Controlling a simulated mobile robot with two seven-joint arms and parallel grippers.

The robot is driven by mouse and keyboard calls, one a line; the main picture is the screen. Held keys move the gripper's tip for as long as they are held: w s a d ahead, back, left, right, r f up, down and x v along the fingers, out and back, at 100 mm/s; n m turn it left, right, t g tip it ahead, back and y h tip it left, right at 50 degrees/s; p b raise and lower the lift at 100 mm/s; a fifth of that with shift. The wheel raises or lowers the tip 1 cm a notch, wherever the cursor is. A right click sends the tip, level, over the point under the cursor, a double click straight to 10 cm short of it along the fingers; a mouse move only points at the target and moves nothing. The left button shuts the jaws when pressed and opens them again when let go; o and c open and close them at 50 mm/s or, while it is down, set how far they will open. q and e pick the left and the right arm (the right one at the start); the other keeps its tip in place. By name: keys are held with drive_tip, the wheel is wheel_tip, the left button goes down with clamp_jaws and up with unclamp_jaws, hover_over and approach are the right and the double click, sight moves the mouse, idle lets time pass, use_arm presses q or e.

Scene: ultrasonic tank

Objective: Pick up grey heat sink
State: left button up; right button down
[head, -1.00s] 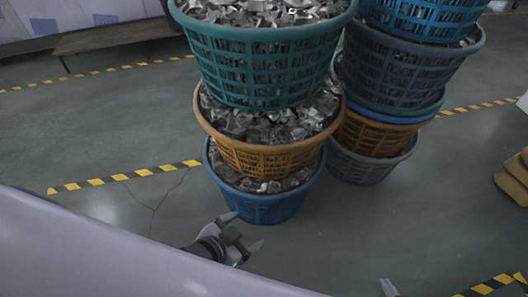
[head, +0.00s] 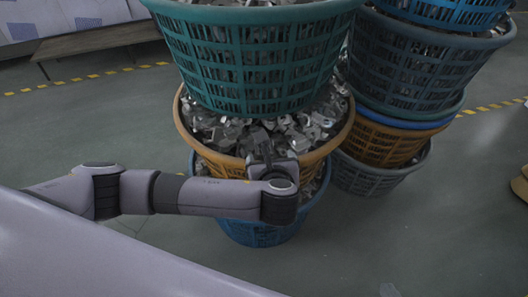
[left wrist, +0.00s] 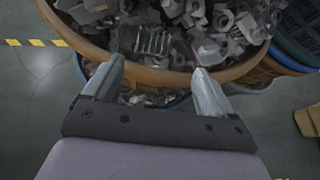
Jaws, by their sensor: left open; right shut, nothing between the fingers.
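A grey finned piece that looks like the heat sink (left wrist: 152,42) lies among grey metal parts in the orange basket (left wrist: 160,76), just inside its near rim. My left gripper (left wrist: 159,66) is open and empty, its fingertips on either side of the piece in the picture; contact cannot be told. In the head view my left arm reaches in from the left to the orange basket (head: 212,163), and its wrist hides the heat sink and most of the gripper.
A green basket (head: 255,65) is stacked above the orange one, close over the parts. A blue basket (head: 262,233) stands below it. Another basket stack (head: 410,70) stands close on the right. A bench (head: 95,40) is at the back left. Floor at the lower right is clear.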

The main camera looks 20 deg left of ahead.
sight(257, 151)
use_arm(q)
drive_tip(key=shift+y, duration=0.3)
drive_tip(key=x, duration=0.2)
drive_tip(key=b+x, duration=0.1)
drive_tip(key=x, duration=0.2)
drive_tip(key=a+r+b+x, duration=0.1)
drive_tip(key=x, duration=0.1)
drive_tip(key=shift+w+a+f, duration=0.1)
drive_tip(key=shift+w+f, duration=0.1)
drive_tip(key=shift+w, duration=0.1)
drive_tip(key=c, duration=1.1)
